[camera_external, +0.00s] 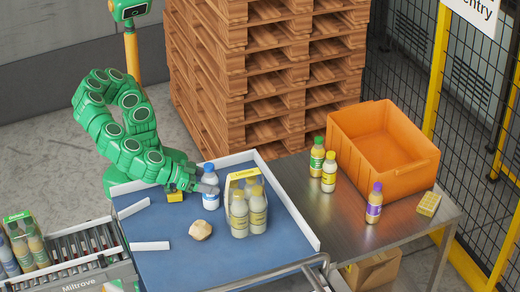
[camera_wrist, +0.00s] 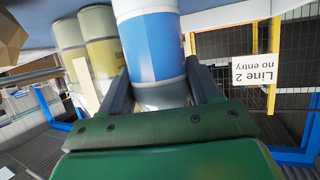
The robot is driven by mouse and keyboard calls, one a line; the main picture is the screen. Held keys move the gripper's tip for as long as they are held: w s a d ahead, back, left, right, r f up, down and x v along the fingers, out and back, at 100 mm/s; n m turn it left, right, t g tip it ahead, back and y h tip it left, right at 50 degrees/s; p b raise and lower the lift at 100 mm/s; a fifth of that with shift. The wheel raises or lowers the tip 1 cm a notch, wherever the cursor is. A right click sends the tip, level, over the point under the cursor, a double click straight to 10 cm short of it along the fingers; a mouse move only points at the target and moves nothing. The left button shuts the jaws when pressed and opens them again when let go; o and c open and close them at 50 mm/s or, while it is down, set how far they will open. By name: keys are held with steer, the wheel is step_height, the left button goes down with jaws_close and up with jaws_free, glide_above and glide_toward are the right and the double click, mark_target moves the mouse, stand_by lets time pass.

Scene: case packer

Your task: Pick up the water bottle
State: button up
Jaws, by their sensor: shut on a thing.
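The water bottle (camera_external: 210,179) has a blue cap and a blue and white label. It stands upright, or nearly so, on the blue surface at the left of a pack of yellowish bottles. My gripper (camera_external: 196,183) reaches it from the left and is shut on it. In the wrist view the bottle (camera_wrist: 155,45) fills the space between the two dark fingers of my gripper (camera_wrist: 165,90). I cannot tell whether its base touches the surface.
The yellow bottle pack (camera_external: 240,215) stands close on the right, and a tan lump (camera_external: 200,230) lies in front. White rails edge the blue table (camera_external: 180,268). A metal table (camera_external: 300,190) holds an orange crate (camera_external: 400,180), a green-capped bottle (camera_external: 317,158), a yellow-capped bottle (camera_external: 329,172) and a purple-capped bottle (camera_external: 374,205).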

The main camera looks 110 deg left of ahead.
mark_target(207, 175)
steer(key=shift+r, duration=0.5)
step_height(207, 175, up, 2)
steer(key=shift+r, duration=0.2)
steer(key=s+a+r, duration=0.7)
steer(key=s+r, duration=0.2)
steer(key=s, duration=0.3)
steer(key=shift+r, duration=0.3)
